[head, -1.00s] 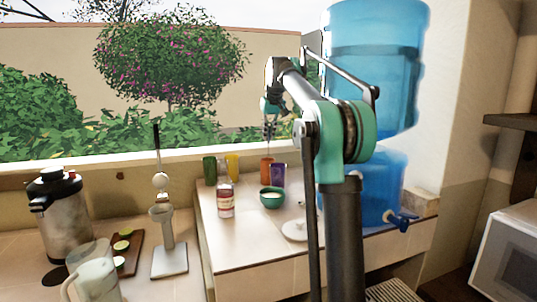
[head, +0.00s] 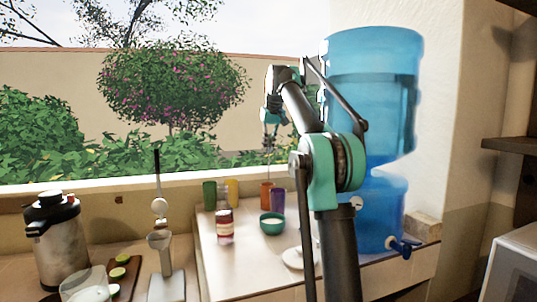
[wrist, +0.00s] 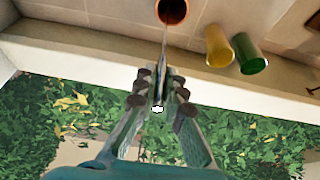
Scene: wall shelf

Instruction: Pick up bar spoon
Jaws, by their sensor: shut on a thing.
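The bar spoon (head: 268,160) is a thin metallic shaft hanging roughly upright below my gripper (head: 270,128), above the orange cup (head: 266,193) at the back of the tiled counter. My gripper is high, in front of the window, and shut on the spoon. In the wrist view, the fingertips (wrist: 158,90) close around the spoon's shaft (wrist: 165,42), which runs toward the dark mouth of the orange cup (wrist: 173,10). I cannot tell whether the lower tip is inside the cup or just above it.
Purple (head: 278,200), yellow (head: 231,191) and green (head: 209,194) cups stand near the orange one. A green bowl (head: 272,224) and a bottle (head: 224,228) are in front. A large blue water dispenser (head: 375,110) stands close to my arm on the right.

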